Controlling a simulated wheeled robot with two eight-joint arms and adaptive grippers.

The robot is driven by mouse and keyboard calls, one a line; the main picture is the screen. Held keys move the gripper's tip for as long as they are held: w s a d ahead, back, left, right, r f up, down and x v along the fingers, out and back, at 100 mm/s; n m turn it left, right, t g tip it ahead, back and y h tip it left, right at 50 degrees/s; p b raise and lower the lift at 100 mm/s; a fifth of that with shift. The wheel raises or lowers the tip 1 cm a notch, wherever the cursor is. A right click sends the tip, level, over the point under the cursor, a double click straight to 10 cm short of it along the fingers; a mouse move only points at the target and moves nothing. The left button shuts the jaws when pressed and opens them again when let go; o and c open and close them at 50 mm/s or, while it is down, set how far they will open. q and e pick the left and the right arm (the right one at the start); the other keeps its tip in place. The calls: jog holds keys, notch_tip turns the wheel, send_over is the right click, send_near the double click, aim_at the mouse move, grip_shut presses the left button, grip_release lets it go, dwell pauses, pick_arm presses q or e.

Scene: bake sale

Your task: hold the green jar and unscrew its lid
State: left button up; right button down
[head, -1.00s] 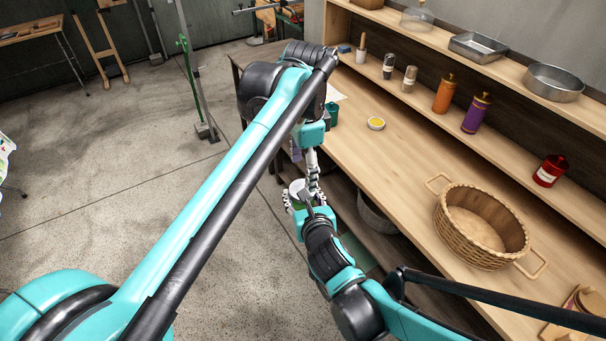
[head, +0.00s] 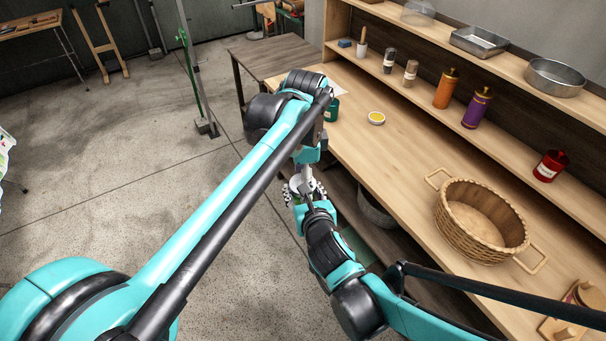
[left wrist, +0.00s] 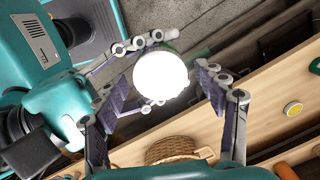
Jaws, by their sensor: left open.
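The green jar (head: 298,201) is mostly hidden in the head view among the two grippers, held in the air just off the table's left edge. In the left wrist view its round lid (left wrist: 160,77) shows as a glaring white disc, with a sliver of green (left wrist: 173,46) at its upper edge. My right gripper (head: 306,198) reaches in from below and appears shut around the jar's side. My left gripper (head: 303,181) points down over the jar. Its open fingers (left wrist: 162,88) stand either side of the lid; contact cannot be told.
The wooden table (head: 385,160) right of the jar holds a wicker basket (head: 482,222), a yellow-topped tin (head: 376,118) and a teal cup (head: 332,110). A shelf behind carries an orange bottle (head: 445,90), a purple bottle (head: 477,108) and a red jar (head: 550,166). Bare floor lies left.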

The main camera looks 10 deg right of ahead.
pick_arm(q)
jog(key=c, duration=1.2)
jog(key=n, duration=0.3)
jog(key=o, duration=1.3)
